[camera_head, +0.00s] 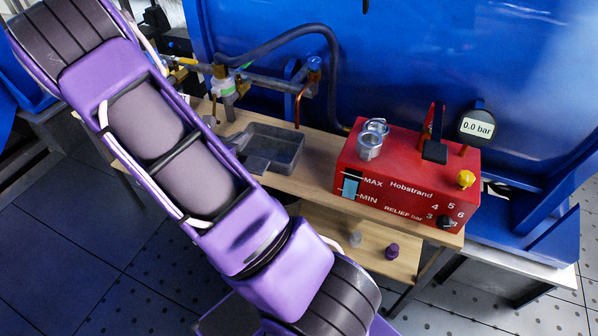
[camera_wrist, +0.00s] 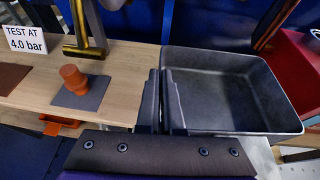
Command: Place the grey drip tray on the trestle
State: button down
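The grey drip tray (camera_head: 280,147) is an open, shallow rectangular box. It shows over the wooden trestle top (camera_head: 318,160), left of the red unit; I cannot tell whether it touches the wood. In the wrist view the tray (camera_wrist: 230,92) fills the right half, upright and empty inside. My gripper (camera_wrist: 163,78) is at the tray's left wall, its two dark fingers close together and shut on that wall. In the head view the fingertips are hard to make out beside the tray, and my arm hides part of the trestle.
A red Hobstrand unit (camera_head: 400,185) with a gauge (camera_head: 477,126) stands right of the tray. Pipework with valves (camera_head: 228,85) is behind. An orange plug (camera_wrist: 74,80) on a grey pad and a "TEST AT 4.0 bar" sign (camera_wrist: 25,40) are left of my gripper.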

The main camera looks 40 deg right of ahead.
aim_at(268, 142)
jog(key=shift+m+g+h, duration=0.3)
jog(key=shift+m, duration=0.1)
jog(key=d, duration=0.2)
jog(key=s+d, duration=0.1)
jog(key=d, duration=0.4)
jog(key=shift+s+d+r+b, duration=0.1)
jog(key=shift+s+d+b, duration=0.2)
jog(key=shift+s+d, duration=0.1)
jog(key=f, duration=0.3)
jog(key=f+b, duration=0.1)
jog(key=f, duration=0.1)
jog(key=shift+s+d, duration=0.15)
jog(key=shift+d, duration=0.2)
jog(key=shift+f+b, duration=0.45)
jog(key=shift+f, duration=1.95)
jog(key=shift+f, duration=0.1)
jog(key=shift+f, duration=0.15)
jog(key=c, duration=1.1)
grip_release()
jog(key=shift+o, duration=0.2)
jog(key=shift+r, duration=0.2)
